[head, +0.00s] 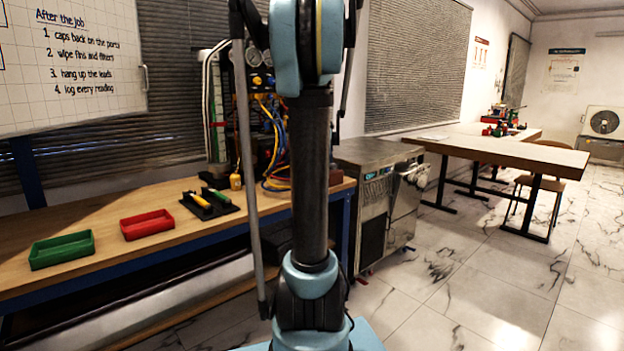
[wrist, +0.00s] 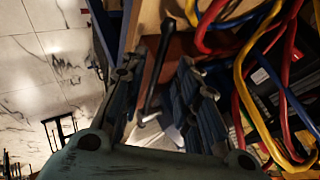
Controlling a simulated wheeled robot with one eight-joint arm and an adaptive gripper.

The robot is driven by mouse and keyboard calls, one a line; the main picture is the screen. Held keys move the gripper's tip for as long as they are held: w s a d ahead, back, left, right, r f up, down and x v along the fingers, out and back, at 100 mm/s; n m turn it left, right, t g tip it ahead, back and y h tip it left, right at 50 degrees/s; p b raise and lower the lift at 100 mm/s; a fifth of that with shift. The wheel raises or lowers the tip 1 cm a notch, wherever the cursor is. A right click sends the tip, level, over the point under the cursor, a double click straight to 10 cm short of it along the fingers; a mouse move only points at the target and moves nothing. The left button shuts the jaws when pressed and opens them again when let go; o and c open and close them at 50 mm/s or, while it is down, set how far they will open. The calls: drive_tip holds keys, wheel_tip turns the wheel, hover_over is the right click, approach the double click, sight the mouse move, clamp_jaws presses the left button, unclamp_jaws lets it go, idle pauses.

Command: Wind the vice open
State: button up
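A red-brown body (wrist: 182,48), which looks like part of the vice, shows in the wrist view beyond my gripper (wrist: 160,78). A dark bar (wrist: 153,80), which looks like its handle, runs between my two fingers. The fingers are spread apart on either side of the bar; I cannot tell whether either touches it. In the head view a small red patch (head: 336,178) shows at the bench's right end, beside my arm; the rest of it is hidden. My gripper is not visible in the head view.
Red, yellow and blue hoses (wrist: 243,75) hang close to my gripper's right. The workbench (head: 180,240) carries a green tray (head: 62,250), a red tray (head: 147,224) and a black tool holder (head: 210,205). A steel cabinet (head: 372,215) stands to the right. Open floor lies beyond.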

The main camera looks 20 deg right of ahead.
drive_tip(key=v, duration=0.7)
drive_tip(key=shift+s+r, duration=0.2)
drive_tip(key=shift+r, duration=0.05)
drive_tip(key=shift+a, duration=0.15)
